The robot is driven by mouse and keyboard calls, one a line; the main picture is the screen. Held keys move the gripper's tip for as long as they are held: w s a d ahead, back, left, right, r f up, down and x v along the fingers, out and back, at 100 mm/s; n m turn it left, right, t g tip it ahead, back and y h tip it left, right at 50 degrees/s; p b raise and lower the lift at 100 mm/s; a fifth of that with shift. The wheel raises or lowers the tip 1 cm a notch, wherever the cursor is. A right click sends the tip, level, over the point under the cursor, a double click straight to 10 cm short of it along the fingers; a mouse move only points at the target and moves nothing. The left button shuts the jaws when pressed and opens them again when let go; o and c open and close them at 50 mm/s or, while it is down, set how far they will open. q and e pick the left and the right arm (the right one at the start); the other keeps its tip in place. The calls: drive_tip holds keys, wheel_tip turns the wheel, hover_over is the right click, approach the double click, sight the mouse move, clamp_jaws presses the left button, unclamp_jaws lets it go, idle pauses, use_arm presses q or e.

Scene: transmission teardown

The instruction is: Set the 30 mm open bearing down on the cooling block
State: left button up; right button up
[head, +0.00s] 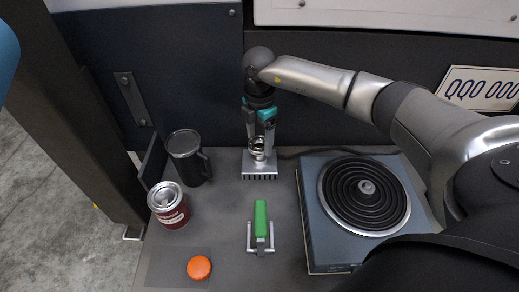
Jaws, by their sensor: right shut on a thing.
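The cooling block (261,176) is a grey finned metal block near the back middle of the bench. My right gripper (259,146) points down right above it, with its fingers shut on the 30 mm open bearing (258,154), a small shiny metal ring. The bearing is at or just above the top of the block; I cannot tell whether it touches. The fingers partly hide the bearing and the back of the block. My left gripper is not in view.
A hot plate (312,222) with a black coil stands right of the block. A black mug (186,157) and a red can (168,206) stand at left. A green-handled tool (260,219) rests on a stand in front. An orange round thing (199,267) lies front left.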

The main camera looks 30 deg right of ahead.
sight(259, 149)
wheel_tip(259, 149, down, 3)
drive_tip(key=shift+r+b, duration=0.15)
drive_tip(key=shift+b, duration=0.35)
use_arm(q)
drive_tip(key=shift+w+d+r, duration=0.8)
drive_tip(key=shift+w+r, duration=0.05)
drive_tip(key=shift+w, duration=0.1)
use_arm(e)
drive_tip(key=shift+f, duration=0.45)
drive_tip(key=shift+f, duration=0.2)
drive_tip(key=o, duration=1.5)
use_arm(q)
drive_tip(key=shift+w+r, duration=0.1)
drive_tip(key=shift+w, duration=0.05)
